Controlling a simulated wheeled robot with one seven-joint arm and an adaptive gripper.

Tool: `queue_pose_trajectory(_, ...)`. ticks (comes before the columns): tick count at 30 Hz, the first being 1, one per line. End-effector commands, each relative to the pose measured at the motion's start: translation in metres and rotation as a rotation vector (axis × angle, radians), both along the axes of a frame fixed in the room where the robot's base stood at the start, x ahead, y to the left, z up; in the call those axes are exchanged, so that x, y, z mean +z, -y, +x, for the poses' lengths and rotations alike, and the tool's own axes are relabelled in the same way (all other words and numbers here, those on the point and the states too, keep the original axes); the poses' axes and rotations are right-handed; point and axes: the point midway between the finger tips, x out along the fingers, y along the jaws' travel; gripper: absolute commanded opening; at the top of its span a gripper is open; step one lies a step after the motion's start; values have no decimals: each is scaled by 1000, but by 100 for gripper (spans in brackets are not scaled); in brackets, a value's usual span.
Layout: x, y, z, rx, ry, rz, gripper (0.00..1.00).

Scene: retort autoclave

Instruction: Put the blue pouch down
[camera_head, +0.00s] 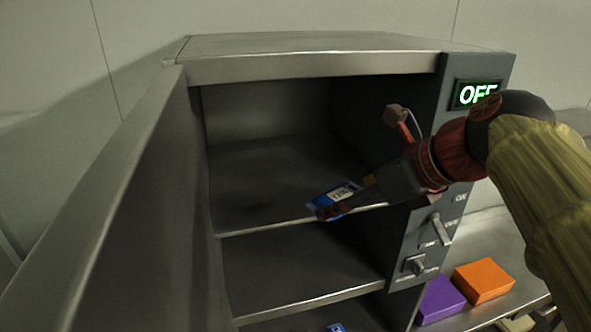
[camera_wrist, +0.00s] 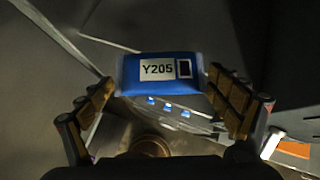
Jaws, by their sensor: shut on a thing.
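The blue pouch (camera_head: 341,193) is at the front of the cabinet's upper shelf opening, near the shelf's front edge. It also shows in the wrist view (camera_wrist: 128,78), with a white label reading Y205 and a dark square beside it. My gripper (camera_head: 330,208) is shut on the blue pouch, with one finger pad at each end in the wrist view (camera_wrist: 162,92). Whether the pouch touches the upper shelf (camera_head: 265,185) cannot be told. The autoclave cabinet (camera_head: 330,62) is open, and its upper shelf shows no other things.
The open door (camera_head: 120,200) stands on the left. A side panel with switches (camera_head: 435,230) and a green OFF display (camera_head: 475,94) is on the right. A purple box (camera_head: 440,298) and an orange box (camera_head: 483,280) lie on the bench. Another blue thing (camera_head: 335,327) shows low down.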

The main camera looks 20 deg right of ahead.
Motion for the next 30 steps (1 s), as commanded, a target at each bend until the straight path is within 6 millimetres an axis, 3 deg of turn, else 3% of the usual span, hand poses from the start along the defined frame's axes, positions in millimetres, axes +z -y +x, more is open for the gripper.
queue_pose_trajectory(12,2,-1,103,3,-3,2,59)
queue_pose_trajectory(21,2,-1,164,2,-2,2,59)
queue_pose_trajectory(24,0,-1,179,1,-1,1,59)
queue_pose_trajectory(30,-26,0,175,1,0,1,59)
